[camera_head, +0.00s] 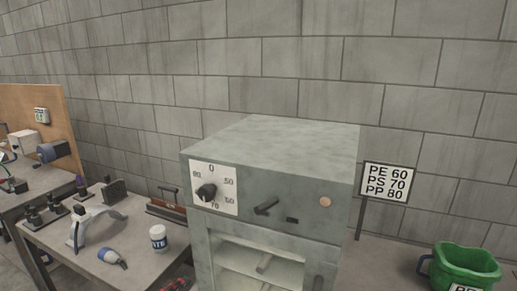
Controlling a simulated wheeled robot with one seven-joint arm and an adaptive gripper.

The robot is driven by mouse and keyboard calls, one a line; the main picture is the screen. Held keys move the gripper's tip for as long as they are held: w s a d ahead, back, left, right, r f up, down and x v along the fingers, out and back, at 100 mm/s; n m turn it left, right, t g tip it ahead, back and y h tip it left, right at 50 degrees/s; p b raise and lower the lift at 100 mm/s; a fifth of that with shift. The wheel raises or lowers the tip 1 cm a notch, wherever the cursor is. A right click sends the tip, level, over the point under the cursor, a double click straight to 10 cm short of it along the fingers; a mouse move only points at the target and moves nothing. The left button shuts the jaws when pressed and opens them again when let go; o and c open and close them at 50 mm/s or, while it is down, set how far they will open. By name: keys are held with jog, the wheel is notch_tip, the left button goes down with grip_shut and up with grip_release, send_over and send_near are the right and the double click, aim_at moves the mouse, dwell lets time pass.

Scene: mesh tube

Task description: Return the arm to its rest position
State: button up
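My gripper and arm do not show in the head view. A grey-green cabinet (285,150) like an oven stands in the middle, with an open-looking front compartment (262,262) that has shelves inside. Its panel has a white dial plate (228,176) marked 0, 50, 60, 70 and 80, with a black knob (206,191); I cannot tell exactly where the knob points. A dark lever (266,207) and a round pale orange spot (325,202) sit to the right of the dial.
A sign (386,182) reads PE 60, PS 70, PP 80. A green bucket (466,266) is at lower right. The left bench (150,272) holds a white jar (158,238), a bottle (111,257), a curved grey piece (97,225) and other tools. A block wall (250,60) stands behind.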

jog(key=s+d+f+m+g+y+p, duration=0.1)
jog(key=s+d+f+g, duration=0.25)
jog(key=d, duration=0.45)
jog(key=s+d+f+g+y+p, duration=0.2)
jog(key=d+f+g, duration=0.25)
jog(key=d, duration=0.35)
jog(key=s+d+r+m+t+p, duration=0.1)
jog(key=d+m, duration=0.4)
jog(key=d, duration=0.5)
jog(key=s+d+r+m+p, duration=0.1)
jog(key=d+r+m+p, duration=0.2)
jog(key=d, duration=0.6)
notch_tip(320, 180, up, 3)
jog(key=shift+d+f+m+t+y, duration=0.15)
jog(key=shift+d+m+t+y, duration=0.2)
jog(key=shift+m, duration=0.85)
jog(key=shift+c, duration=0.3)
